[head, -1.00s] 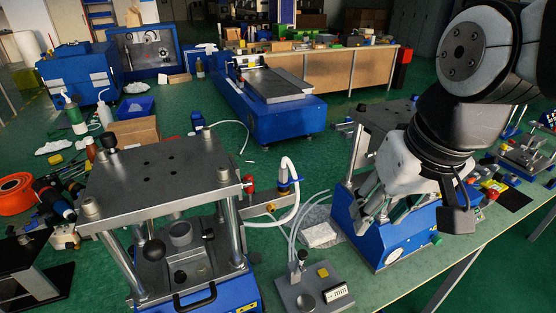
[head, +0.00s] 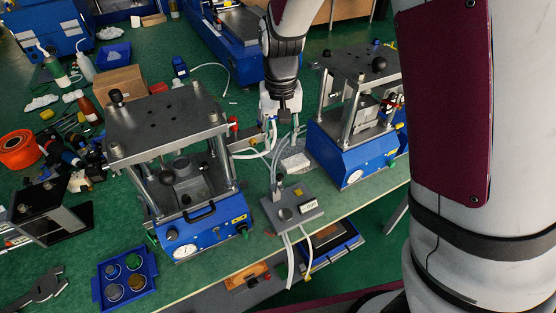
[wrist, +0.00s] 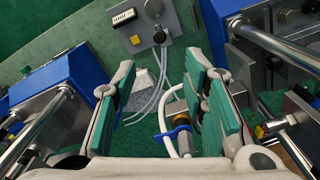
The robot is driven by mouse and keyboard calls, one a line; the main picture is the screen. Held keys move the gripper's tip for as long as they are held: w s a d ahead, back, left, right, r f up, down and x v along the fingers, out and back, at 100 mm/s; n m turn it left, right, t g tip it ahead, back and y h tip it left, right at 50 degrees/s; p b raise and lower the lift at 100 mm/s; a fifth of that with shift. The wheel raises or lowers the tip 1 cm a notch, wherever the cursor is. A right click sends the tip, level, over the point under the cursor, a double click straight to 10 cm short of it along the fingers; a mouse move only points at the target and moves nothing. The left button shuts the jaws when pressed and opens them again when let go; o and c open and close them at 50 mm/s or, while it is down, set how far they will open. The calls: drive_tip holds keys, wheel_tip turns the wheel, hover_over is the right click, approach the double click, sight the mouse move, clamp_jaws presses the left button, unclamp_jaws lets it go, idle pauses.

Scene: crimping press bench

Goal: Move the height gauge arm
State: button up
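A flat grey plate (head: 285,221), which looks like the height gauge, lies near the bench's front edge between two presses. It bears a small white display (head: 309,205), a round dark disc and a short post with a black knob (head: 278,182). In the wrist view the plate (wrist: 142,40) is at the top, with the display (wrist: 123,17) and black knob (wrist: 160,37). I cannot make out a separate gauge arm clearly. My gripper (wrist: 165,92) is open and empty, its teal-padded fingers apart. It is between the presses, behind the plate and not touching it.
A blue-based press (head: 188,228) stands left and another (head: 352,160) right, close to my gripper. Pale hoses (wrist: 150,105) and a hose with a blue clamp (wrist: 178,132) run beneath it. A blue tray (head: 127,296) sits front left.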

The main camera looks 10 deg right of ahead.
sight(280, 176)
wheel_tip(280, 176, down, 14)
drive_tip(key=shift+r+p, duration=0.1)
drive_tip(key=shift+p, duration=0.7)
drive_tip(key=shift+c, duration=0.5)
clamp_jaws()
